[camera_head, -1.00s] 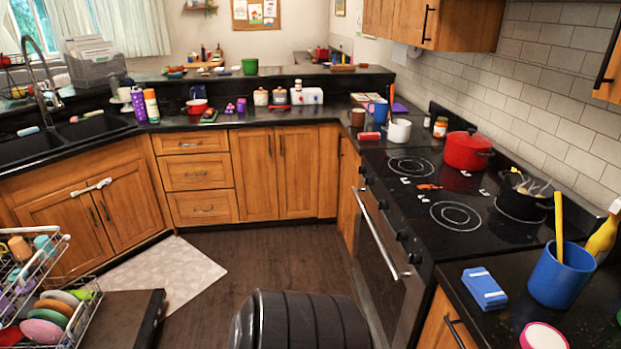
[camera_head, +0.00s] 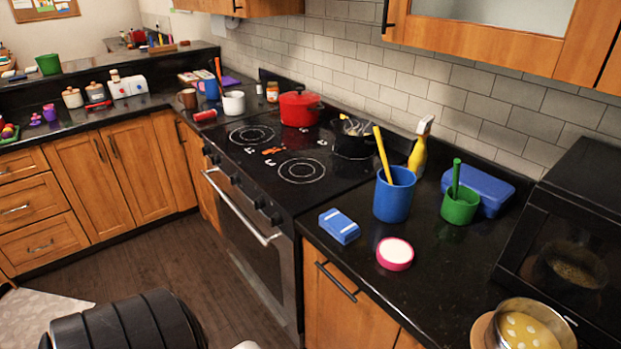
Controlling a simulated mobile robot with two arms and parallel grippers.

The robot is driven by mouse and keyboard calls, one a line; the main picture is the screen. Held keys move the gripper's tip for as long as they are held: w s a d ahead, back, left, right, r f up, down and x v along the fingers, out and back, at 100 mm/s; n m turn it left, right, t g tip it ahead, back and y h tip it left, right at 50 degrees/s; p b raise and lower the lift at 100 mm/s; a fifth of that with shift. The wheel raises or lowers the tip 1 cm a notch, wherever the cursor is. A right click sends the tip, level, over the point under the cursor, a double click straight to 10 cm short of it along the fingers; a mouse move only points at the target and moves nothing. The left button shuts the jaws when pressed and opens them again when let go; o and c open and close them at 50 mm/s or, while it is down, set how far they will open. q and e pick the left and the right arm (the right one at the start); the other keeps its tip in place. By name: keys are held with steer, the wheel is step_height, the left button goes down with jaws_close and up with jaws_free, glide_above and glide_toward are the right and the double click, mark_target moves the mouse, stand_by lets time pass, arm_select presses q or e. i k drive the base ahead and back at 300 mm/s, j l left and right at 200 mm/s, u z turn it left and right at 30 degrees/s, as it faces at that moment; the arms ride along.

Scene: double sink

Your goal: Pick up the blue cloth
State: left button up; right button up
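A small blue folded piece with white stripes (camera_head: 339,226), which looks like the blue cloth, lies on the black counter just right of the stove, near the counter's front edge. Nothing touches it. A blue cup (camera_head: 394,195) with a yellow handle sticking out stands behind it to the right. A pink-rimmed round item with a white top (camera_head: 395,253) lies in front of it to the right. Neither of my grippers is in view, so their state does not show.
The stove (camera_head: 285,160) bears a red pot (camera_head: 300,108) and a black pan (camera_head: 352,137). A green cup (camera_head: 460,205), a blue box (camera_head: 485,190), a yellow spray bottle (camera_head: 418,155), a microwave (camera_head: 570,240) and a metal pot (camera_head: 525,328) stand farther right. Counter between is partly clear.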

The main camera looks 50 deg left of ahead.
mark_target(344, 230)
steer(key=u, duration=1.3)
